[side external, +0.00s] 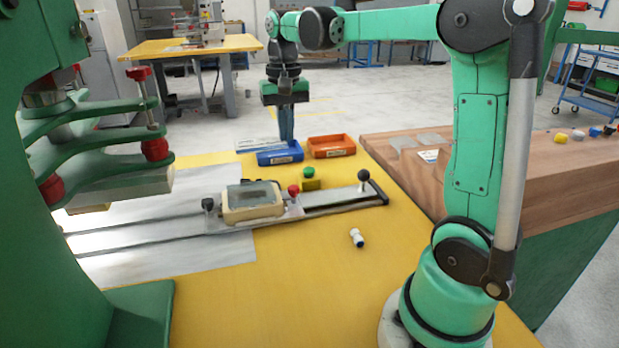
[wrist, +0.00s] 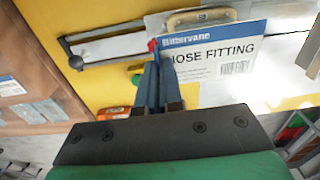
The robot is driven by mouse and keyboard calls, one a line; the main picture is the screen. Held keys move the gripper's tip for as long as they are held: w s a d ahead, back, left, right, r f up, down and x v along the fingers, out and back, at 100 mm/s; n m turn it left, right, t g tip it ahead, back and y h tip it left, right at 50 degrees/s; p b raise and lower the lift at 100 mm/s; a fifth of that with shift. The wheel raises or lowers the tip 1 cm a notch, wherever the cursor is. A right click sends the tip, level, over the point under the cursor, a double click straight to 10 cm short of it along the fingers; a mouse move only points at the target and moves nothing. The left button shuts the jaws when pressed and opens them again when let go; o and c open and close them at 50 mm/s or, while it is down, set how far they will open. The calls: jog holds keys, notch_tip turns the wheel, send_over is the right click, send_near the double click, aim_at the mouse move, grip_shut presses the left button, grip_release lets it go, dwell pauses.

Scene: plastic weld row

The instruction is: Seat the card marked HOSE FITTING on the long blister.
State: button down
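The white card with a blue band, marked HOSE FITTING (wrist: 222,60), is at my fingertips in the wrist view, face towards the camera. It reaches right from the tips and covers part of the cream-framed fixture (wrist: 198,17). My gripper (side external: 287,138) points down above the blue bin; its blue fingers (wrist: 160,70) are close together and appear shut on the card's edge. In the side view the card (side external: 258,144) shows as a thin pale strip left of the tips. The cream fixture (side external: 252,203) sits on the slide rail; a clear blister in it is hard to make out.
A blue bin (side external: 280,155) and an orange bin (side external: 332,146) stand behind the rail. Red (side external: 294,190), green (side external: 308,172) and black (side external: 364,175) knobs stick up nearby. A small white fitting (side external: 357,237) lies on the yellow table. The green press (side external: 100,180) stands left.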

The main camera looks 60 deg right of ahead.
jog(key=w+f, duration=0.1)
jog(key=w, duration=0.3)
send_near(275, 193)
jog(key=shift+f, duration=2.65)
jog(key=shift+f, duration=0.65)
jog(key=c, duration=0.9)
grip_release()
jog(key=c, duration=0.5)
jog(key=shift+o, duration=0.2)
